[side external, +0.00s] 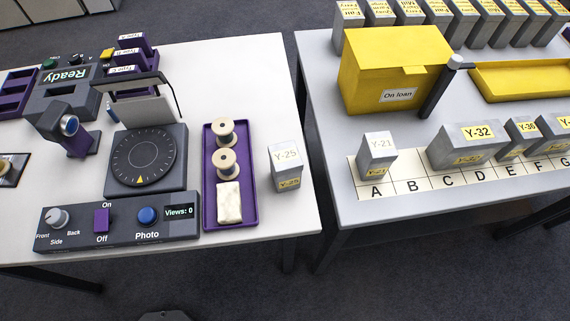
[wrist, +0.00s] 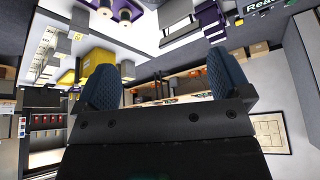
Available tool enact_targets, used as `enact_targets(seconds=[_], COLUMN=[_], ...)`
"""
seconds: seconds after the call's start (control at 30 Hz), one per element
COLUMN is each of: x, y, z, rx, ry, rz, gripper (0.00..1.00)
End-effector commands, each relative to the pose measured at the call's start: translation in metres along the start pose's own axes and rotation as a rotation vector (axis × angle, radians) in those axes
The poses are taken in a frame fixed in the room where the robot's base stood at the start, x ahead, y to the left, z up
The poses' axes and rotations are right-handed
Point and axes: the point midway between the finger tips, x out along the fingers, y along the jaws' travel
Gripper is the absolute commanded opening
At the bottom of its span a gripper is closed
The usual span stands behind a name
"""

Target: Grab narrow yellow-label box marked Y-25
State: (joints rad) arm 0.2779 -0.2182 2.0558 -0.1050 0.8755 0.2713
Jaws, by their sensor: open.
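The narrow grey box Y-25 (side external: 286,167) stands upright on the white table, just right of the purple tray, near the table's right edge. Its top reads Y-25 and a yellow label is low on its front face. My gripper (wrist: 162,82) shows only in the wrist view, with its two blue ribbed fingertips wide apart and nothing between them. The wrist view is tilted and looks across the room. My gripper is not in the side view, so its distance from the box cannot be told.
The purple tray (side external: 209,213) holds two spools and a pale block. A turntable (side external: 144,158) and control panel (side external: 118,228) are further left. Across a gap, the grey table (side external: 360,220) bears box Y-21 (side external: 377,153), Y-32 (side external: 467,145), other boxes and a yellow "On loan" box (side external: 385,70).

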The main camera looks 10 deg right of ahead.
Motion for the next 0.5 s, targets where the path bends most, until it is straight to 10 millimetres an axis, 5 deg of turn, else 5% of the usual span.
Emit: enact_targets(seconds=[0.2,0.5], x=[0.06,0.165], y=[0.066,0.196], z=[-0.076,-0.125], rx=[0.277,0.636], ry=[-0.028,-0.039], rz=[0.129,0.292], gripper=[0.96,0.96])
